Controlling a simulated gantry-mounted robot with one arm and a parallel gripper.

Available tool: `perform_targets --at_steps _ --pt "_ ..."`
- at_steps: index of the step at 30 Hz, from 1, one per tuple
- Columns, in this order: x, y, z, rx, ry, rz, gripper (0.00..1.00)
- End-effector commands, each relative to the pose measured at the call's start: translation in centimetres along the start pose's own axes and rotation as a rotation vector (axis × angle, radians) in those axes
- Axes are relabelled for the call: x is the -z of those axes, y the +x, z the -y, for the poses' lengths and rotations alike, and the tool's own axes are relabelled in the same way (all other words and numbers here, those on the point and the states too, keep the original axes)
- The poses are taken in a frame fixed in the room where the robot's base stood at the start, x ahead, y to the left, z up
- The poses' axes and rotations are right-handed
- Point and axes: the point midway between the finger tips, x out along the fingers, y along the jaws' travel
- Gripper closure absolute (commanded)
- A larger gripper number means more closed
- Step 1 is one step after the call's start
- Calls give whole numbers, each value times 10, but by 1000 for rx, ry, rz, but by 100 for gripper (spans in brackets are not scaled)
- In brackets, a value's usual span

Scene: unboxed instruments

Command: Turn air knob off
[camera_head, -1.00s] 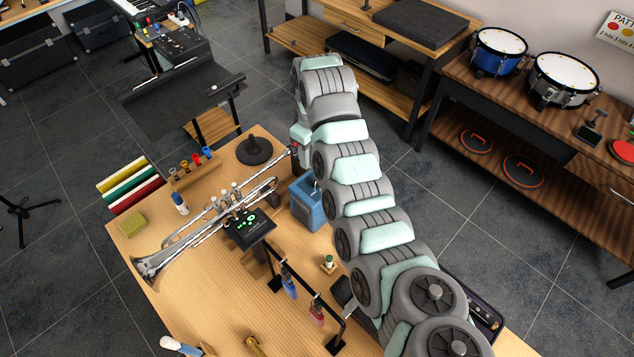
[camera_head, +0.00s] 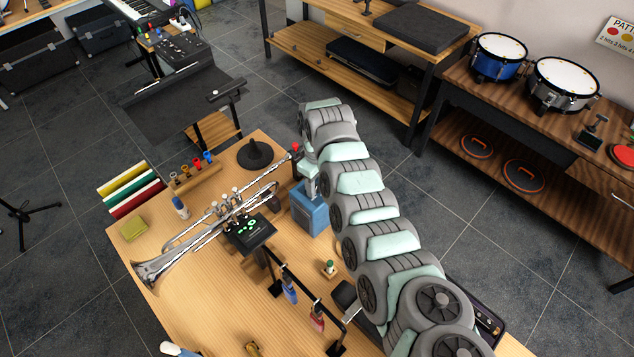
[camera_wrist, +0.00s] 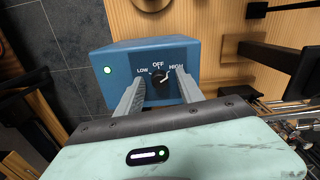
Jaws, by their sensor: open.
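The air knob (camera_wrist: 158,77) is a small dark dial on the face of a blue box (camera_wrist: 105,95). LOW, OFF and HIGH are printed around it, and its light pointer appears turned toward the HIGH side. A green light (camera_wrist: 107,70) glows on the box's left. My gripper (camera_wrist: 157,88) is open, with its two grey fingers on either side of the knob; I cannot tell whether they touch it.
A silver trumpet (camera_head: 200,234) lies on a stand just left of the box, with its mouthpiece end close to my arm. A small black display (camera_head: 252,236) and a rack with hanging items (camera_head: 290,290) stand in front.

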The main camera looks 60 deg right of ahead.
Motion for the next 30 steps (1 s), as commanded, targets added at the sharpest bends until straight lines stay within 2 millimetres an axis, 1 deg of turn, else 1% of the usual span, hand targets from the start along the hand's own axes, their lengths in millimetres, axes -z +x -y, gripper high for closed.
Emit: perform_targets --at_steps 6,22,30 --pt "0 0 0 -1 0 -1 56" --pt "0 -1 0 -1 0 -2 100" --pt "1 -1 0 -1 0 -2 100"
